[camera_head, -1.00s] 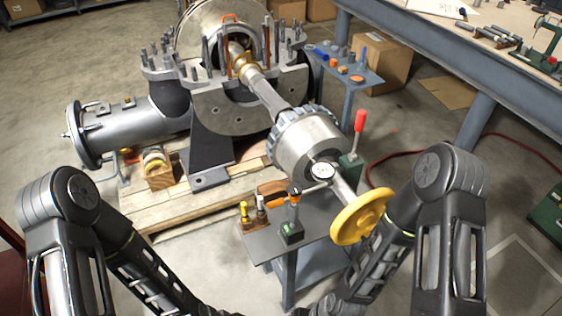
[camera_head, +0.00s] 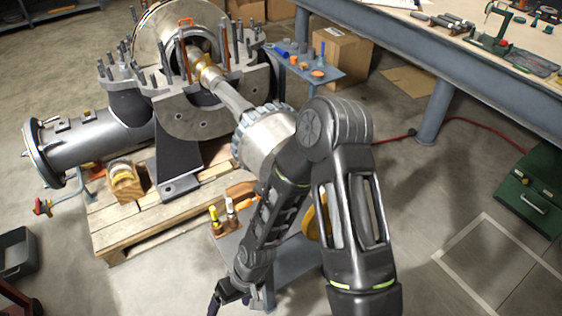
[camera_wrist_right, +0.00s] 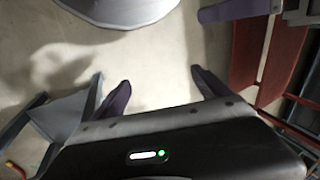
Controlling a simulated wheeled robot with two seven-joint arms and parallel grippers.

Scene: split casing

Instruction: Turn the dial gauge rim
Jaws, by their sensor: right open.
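The dial gauge and its rim are hidden behind my right arm in the head view. The grey cylindrical hub (camera_head: 262,142) on the shaft shows only in part beside the arm. A sliver of the yellow handwheel (camera_head: 313,222) shows through and beside the arm links. My right gripper (camera_head: 214,303) is low at the bottom of the head view, below and left of the hub, well apart from it. In the right wrist view its two dark fingers (camera_wrist_right: 162,88) are spread with nothing between them, over bare floor. My left gripper is not in view.
The split casing (camera_head: 205,113) is at the back left, above a wooden pallet (camera_head: 117,218). A long workbench (camera_head: 425,60) runs along the upper right.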

